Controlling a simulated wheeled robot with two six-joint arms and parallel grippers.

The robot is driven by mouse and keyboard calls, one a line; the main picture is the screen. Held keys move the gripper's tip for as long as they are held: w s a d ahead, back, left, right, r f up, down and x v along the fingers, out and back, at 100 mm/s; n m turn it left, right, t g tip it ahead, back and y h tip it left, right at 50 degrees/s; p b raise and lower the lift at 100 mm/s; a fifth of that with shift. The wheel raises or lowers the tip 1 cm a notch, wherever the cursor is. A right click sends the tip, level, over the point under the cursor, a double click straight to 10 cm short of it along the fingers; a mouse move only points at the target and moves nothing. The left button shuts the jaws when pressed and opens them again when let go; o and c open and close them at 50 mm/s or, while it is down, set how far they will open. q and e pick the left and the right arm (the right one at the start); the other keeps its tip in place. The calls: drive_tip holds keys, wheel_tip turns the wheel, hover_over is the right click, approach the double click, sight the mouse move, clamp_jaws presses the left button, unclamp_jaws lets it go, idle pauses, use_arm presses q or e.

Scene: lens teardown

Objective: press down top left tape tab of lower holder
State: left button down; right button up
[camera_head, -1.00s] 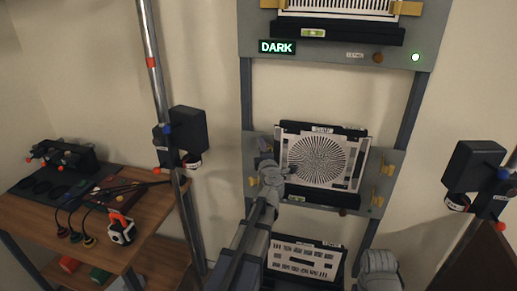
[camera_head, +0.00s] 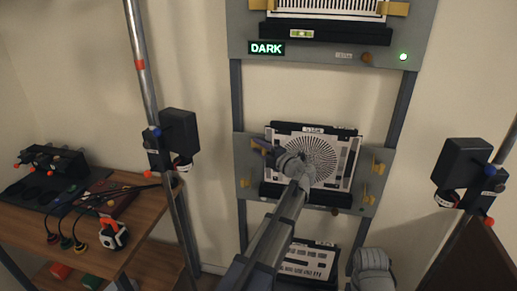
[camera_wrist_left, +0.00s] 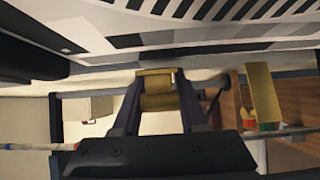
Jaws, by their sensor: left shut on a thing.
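The lower holder (camera_head: 362,208) is a grey panel on the wall frame. It carries a white test chart (camera_head: 338,172) with a radial pattern. My left gripper (camera_head: 262,147) is at the holder's top left corner, its arm crossing in front of the chart. In the left wrist view its fingers (camera_wrist_left: 158,98) are shut on a yellow tape tab (camera_wrist_left: 155,80), close beside the chart edge (camera_wrist_left: 120,42). In the head view the gripper mostly hides this tab.
An upper holder (camera_head: 420,30) with a lit DARK sign (camera_head: 266,48) is above. Another chart (camera_head: 308,262) is below. Black lamps on poles stand left (camera_head: 178,135) and right (camera_head: 468,170). A wooden bench (camera_head: 150,212) with tools is at left.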

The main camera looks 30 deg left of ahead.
sight(266, 152)
idle(0.3)
use_arm(q)
drive_tip(key=shift+c, duration=2.2)
unclamp_jaws()
drive_tip(key=v, duration=0.7)
drive_tip(key=shift+s+d, duration=0.15)
drive_tip(key=shift+d, duration=0.25)
drive_tip(key=shift+f, duration=0.1)
